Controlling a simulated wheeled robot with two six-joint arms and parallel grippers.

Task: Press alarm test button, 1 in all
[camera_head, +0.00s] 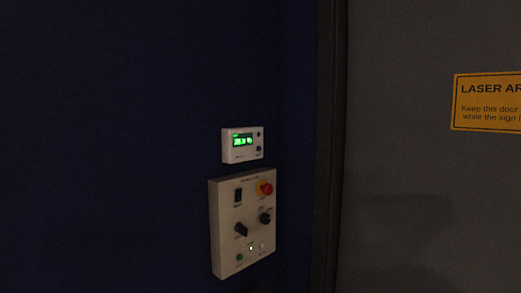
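A small white unit (228,151) with a lit green display (243,140) is fixed to the dark blue wall. Two small dark round buttons (259,149) sit at its right side; their labels are too small to read. Just below it is a larger beige control panel (225,215). Neither of my grippers is in view.
A dark vertical frame (329,150) stands right of the panel. Beyond it is a grey door (400,150) with an orange laser warning sign (487,101), cut off at the right edge. The space in front of the panel looks clear. The scene is dim.

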